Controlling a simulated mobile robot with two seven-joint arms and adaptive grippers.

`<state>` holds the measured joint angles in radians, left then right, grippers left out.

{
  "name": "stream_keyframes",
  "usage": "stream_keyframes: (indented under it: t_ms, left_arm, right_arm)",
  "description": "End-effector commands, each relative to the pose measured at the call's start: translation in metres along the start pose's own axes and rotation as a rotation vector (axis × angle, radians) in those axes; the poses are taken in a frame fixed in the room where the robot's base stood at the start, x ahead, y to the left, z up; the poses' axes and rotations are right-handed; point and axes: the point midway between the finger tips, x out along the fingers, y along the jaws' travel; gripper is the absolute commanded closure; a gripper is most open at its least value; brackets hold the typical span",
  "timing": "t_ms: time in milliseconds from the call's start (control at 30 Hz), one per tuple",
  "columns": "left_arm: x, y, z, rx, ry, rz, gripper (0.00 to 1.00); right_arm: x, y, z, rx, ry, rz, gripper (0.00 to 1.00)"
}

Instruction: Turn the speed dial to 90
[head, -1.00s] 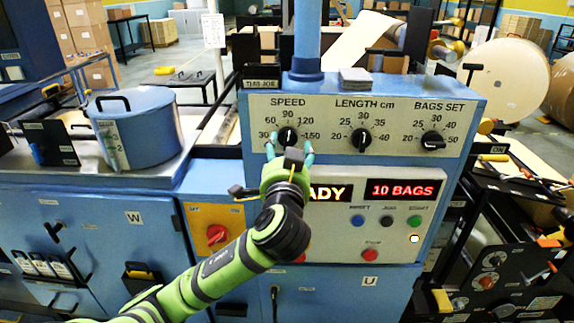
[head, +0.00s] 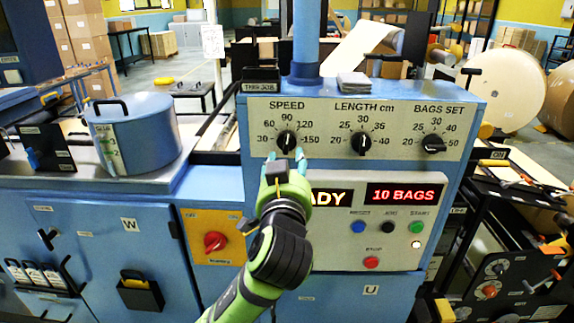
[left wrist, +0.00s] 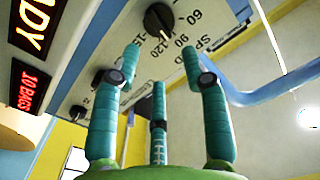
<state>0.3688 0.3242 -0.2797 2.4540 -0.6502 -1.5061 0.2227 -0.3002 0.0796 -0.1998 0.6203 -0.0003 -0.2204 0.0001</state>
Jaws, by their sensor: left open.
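The speed dial (head: 287,141) is a black knob under the word SPEED on the grey upper panel (head: 400,110). Its scale runs from 30 to 150. It also shows in the left wrist view (left wrist: 158,18), where its pale pointer mark lies on the 90 to 120 side; the exact reading is hard to tell. My left gripper (head: 286,157) is just below the dial in the head view. In the wrist view its green fingers (left wrist: 160,62) are spread and empty, with the dial beyond the tips. My right gripper is not in view.
The length dial (head: 362,143) and bags dial (head: 433,144) sit to the right. Below are the lit display (head: 404,194), blue, black and green buttons and a red button (head: 371,263). A red rotary switch (head: 215,242) and a blue pot (head: 140,135) are to the left.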

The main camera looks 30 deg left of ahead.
Motion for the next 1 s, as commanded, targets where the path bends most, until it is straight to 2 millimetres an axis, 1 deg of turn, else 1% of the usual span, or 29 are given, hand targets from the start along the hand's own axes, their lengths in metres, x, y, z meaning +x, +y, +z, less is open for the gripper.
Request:
stream_keyframes:
  t_ms: [33,133,267,400,533,700,933,967,1000]
  left_arm:
    - [0.005,0.002,0.005,-0.09,-0.004,0.002,0.55]
    - [0.014,0.0,0.002,-0.173,-0.005,0.0,0.55]
    - [0.031,-0.002,-0.001,-0.173,-0.006,-0.001,0.55]
    - [0.054,-0.002,-0.001,-0.171,-0.006,0.0,0.55]
    - [0.07,-0.001,-0.001,-0.172,-0.004,0.001,0.55]
    - [0.079,-0.001,0.002,-0.173,-0.004,0.002,0.55]
    - [0.08,0.0,0.003,-0.174,-0.004,0.002,0.55]
    - [0.08,0.0,0.003,-0.174,-0.004,0.002,0.63]
    - [0.08,0.0,0.003,-0.173,-0.004,0.002,0.79]
  right_arm:
    - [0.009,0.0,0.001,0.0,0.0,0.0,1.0]
    - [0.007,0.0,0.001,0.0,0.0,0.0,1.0]
    - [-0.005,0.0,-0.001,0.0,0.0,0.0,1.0]
    - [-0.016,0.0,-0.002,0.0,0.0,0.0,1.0]
    - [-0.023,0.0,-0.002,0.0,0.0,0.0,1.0]
    - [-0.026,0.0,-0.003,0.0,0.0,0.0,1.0]
    - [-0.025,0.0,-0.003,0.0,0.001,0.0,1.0]
    - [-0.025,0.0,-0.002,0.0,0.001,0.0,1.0]
    - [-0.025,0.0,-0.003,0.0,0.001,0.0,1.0]
